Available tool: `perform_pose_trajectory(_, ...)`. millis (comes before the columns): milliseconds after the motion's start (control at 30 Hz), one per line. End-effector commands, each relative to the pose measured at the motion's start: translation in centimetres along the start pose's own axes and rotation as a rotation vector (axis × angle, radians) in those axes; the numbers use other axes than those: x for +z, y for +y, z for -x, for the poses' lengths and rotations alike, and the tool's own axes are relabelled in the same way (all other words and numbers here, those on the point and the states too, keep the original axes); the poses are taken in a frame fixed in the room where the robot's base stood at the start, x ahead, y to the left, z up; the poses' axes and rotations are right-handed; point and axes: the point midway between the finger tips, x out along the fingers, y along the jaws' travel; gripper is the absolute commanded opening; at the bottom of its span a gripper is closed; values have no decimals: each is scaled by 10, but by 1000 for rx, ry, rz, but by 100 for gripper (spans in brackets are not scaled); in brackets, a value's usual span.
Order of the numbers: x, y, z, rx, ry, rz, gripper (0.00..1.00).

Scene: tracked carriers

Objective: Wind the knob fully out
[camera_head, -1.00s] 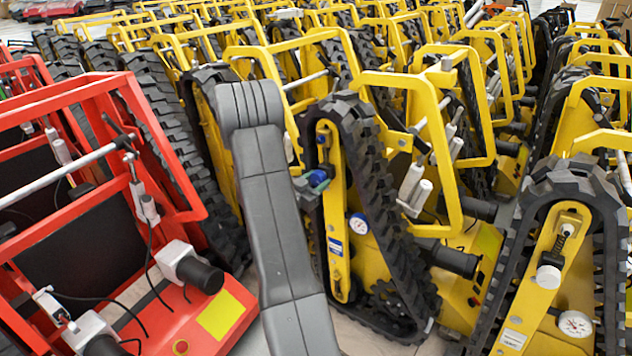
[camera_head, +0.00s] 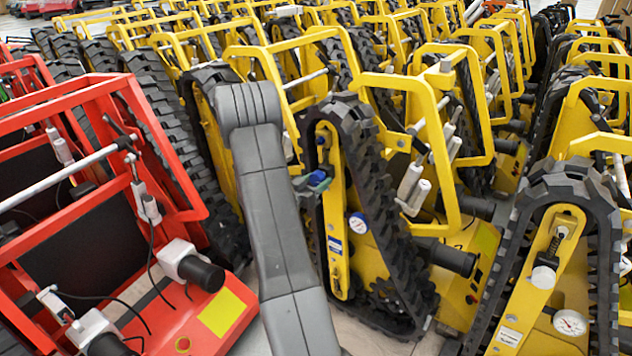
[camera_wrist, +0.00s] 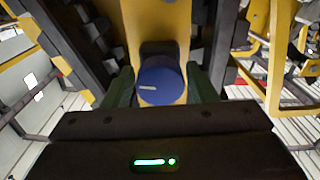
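The blue knob (camera_wrist: 161,86) with a short pale mark is in the middle of the wrist view, in front of a yellow carrier plate. The mark lies nearly level. My gripper (camera_wrist: 161,88) has its two dark green fingers on either side of the knob, and they appear to touch its edges. In the head view the knob (camera_head: 318,178) shows small on the left side of the yellow tracked carrier (camera_head: 336,220), just right of my grey arm. The arm hides part of that spot.
A red carrier (camera_head: 205,340) stands close on the left. Another yellow carrier with a dial (camera_head: 570,322) stands close at the right. Rows of tracked carriers fill the back. Little floor shows between them.

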Motion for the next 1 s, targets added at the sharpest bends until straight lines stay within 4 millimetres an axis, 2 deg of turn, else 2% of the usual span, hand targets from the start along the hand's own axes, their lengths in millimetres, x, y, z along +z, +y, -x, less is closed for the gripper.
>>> perform_pose_trajectory(333,0,0,1,0,0,-1,65)
perform_pose_trajectory(467,0,-1,10,-2,-2,-1,65)
perform_pose_trajectory(567,-1,-1,27,-4,0,0,65)
perform_pose_trajectory(800,0,-1,83,-6,-1,2,65)
perform_pose_trajectory(1000,0,-1,120,-3,0,0,65)
